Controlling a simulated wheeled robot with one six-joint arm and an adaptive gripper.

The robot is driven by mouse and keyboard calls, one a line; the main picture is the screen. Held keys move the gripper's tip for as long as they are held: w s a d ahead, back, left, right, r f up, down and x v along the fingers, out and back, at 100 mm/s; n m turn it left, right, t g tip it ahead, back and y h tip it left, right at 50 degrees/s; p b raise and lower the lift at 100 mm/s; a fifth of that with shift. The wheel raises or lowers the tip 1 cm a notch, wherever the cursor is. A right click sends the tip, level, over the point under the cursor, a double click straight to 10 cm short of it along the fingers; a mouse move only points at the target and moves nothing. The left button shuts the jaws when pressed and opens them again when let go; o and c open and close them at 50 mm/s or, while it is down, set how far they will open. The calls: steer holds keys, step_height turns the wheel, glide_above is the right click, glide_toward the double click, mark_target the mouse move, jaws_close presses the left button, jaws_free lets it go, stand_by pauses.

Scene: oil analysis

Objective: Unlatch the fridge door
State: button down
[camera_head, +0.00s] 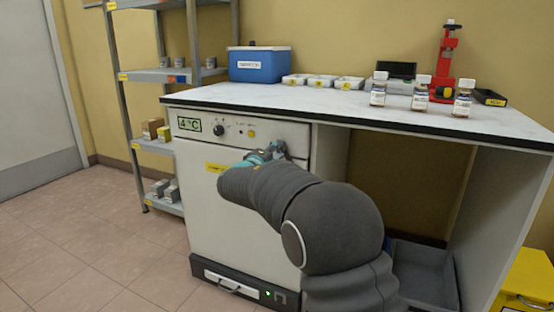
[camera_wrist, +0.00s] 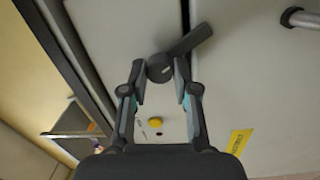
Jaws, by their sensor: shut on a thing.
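The white fridge (camera_head: 205,215) stands under the counter with its door closed. Its dark latch (camera_head: 279,147) is at the upper right of the front, partly hidden by my gripper in the head view. My gripper (camera_head: 266,154) is in front of it. In the wrist view my gripper (camera_wrist: 160,77) has its two fingertips on either side of the round part of the latch (camera_wrist: 159,68) and is shut on it. A flat lever arm of the latch slants from there up to the right, across the seam between the panels.
The control panel has a 4°C display (camera_head: 189,125) and a black knob (camera_head: 219,130). A metal bar (camera_wrist: 301,17) shows at the wrist view's top right. The counter (camera_head: 330,103) holds bottles, trays and a blue box (camera_head: 259,65). A shelf rack (camera_head: 165,75) stands left; the floor before it is clear.

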steer(key=n+b, duration=0.1)
steer(key=n, duration=0.5)
steer(key=shift+y, duration=0.3)
steer(key=n, duration=0.6)
steer(key=shift+p, duration=0.3)
steer(key=shift+n, duration=0.3)
steer(key=c, duration=0.9)
jaws_free()
steer(key=shift+s, duration=0.1)
steer(key=v, duration=1.1)
steer(key=shift+s+f, duration=0.25)
steer(key=shift+s, duration=0.15)
